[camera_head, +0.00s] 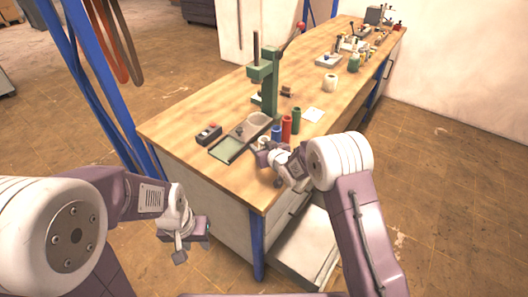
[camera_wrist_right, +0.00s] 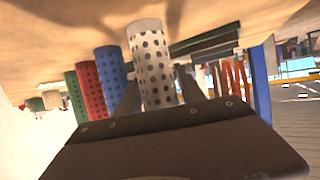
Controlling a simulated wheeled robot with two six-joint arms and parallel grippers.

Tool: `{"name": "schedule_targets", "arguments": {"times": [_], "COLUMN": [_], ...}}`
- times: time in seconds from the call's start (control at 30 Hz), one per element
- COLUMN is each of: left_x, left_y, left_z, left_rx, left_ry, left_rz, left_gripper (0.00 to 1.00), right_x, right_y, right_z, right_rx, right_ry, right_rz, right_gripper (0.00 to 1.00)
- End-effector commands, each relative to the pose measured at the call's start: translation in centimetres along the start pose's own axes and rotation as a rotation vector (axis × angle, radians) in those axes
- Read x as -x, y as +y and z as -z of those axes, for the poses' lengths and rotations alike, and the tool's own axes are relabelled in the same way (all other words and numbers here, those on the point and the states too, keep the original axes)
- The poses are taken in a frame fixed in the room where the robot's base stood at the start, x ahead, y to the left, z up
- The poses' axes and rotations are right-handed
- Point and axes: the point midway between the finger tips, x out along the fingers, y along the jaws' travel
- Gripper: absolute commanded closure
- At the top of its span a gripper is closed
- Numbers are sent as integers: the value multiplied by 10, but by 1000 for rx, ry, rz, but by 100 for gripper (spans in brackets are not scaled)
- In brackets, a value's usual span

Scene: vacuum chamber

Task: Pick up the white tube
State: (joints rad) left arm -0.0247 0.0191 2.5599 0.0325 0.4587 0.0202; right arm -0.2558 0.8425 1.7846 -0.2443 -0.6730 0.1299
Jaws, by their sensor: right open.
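The white tube (camera_wrist_right: 150,58), dotted with dark holes, stands between the two fingers of my right gripper (camera_wrist_right: 157,88) in the right wrist view, which shows the table upside down. The fingers are open, one on each side of it; I cannot tell whether they touch it. In the head view my right gripper (camera_head: 268,158) is low over the near part of the workbench, and the white tube (camera_head: 263,140) is mostly hidden behind it. My left gripper (camera_head: 192,238) hangs off the bench at lower left, with no tube at it; its opening is unclear.
Blue (camera_head: 276,133), red (camera_head: 287,128) and green (camera_head: 296,120) tubes stand in a row beside the white one. A tray (camera_head: 228,149), a switch box (camera_head: 208,134) and a green press (camera_head: 268,80) are on the workbench (camera_head: 180,122). Its near left corner is clear.

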Motion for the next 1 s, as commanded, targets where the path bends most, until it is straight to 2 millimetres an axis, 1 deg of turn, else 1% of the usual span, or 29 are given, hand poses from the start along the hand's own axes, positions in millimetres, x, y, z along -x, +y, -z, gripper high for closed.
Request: {"name": "schedule_targets", "arguments": {"times": [0.13, 0.17, 0.2, 0.27, 0.3, 0.53, 0.67, 0.77, 0.83, 0.97, 1.0], "left_x": [0, 0, 0, 0, 0, 0, 1, 2, 3, 8, 10], "left_y": [0, 0, 0, 0, 0, 0, 0, 0, 0, 0, 0], "left_z": [0, 0, 0, 0, 0, 0, 0, 0, 0, 1, 1], "left_rx": [0, 0, 0, 0, 0, 0, 0, 0, 0, 0, 0], "left_ry": [0, 0, 0, 0, 0, 0, 0, 0, 0, 0, 0], "left_rz": [0, 0, 0, 0, 0, 0, 0, 0, 0, 0, 0], "left_gripper": [64, 64, 64, 64, 64, 64, 64, 64, 64, 64, 64], "right_x": [0, 0, 0, 0, 0, 1, 4, 10, 16, 32, 37], "right_y": [0, 0, 0, 0, 0, 0, 0, 0, 0, 0, 0], "right_z": [0, 0, 0, 0, 0, 0, 9, 24, 40, 77, 89], "right_rx": [0, 0, 0, 0, 0, 1, 1, 2, 1, 3, 2], "right_ry": [0, 0, 0, 0, 0, 0, 3, 5, 7, 8, 8], "right_rz": [0, 0, 0, 0, 0, 0, 0, 0, 0, 0, -1], "right_gripper": [53, 62, 73, 89, 100, 100, 100, 100, 100, 100, 100]}}
